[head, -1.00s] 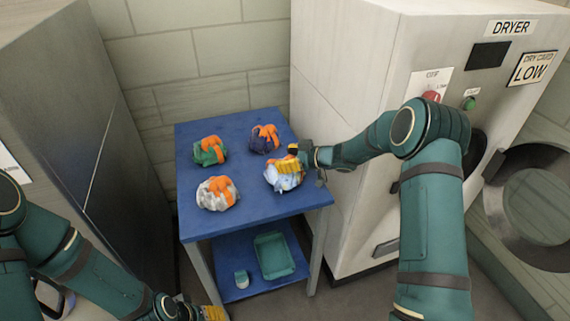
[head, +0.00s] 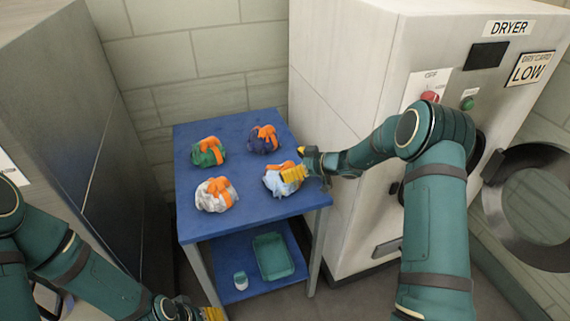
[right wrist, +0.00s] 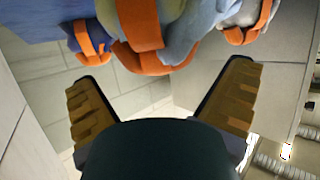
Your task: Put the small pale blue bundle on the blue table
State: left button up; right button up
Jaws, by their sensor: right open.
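The small pale blue bundle (head: 275,183) with an orange strap rests on the near right part of the blue table (head: 250,216). My right gripper (head: 298,163) is open at the bundle's right side, with a yellow finger covering part of it. In the right wrist view the open fingers (right wrist: 165,75) have a clear gap between them, and the pale blue bundle (right wrist: 196,32) is beyond their tips. My left gripper (head: 212,313) is at the bottom edge, mostly cut off.
A green bundle (head: 208,153), a dark blue bundle (head: 258,142) and a white bundle (head: 211,196), all with orange straps, also sit on the table. A teal tray (head: 272,257) and a small container (head: 240,281) are on the lower shelf. The dryer (head: 345,100) stands close at right.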

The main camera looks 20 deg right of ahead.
jog(key=v, duration=0.9)
jog(key=shift+s+d+r, duration=0.15)
jog(key=shift+s+d, duration=0.1)
jog(key=shift+d, duration=0.05)
jog(key=shift+s, duration=0.1)
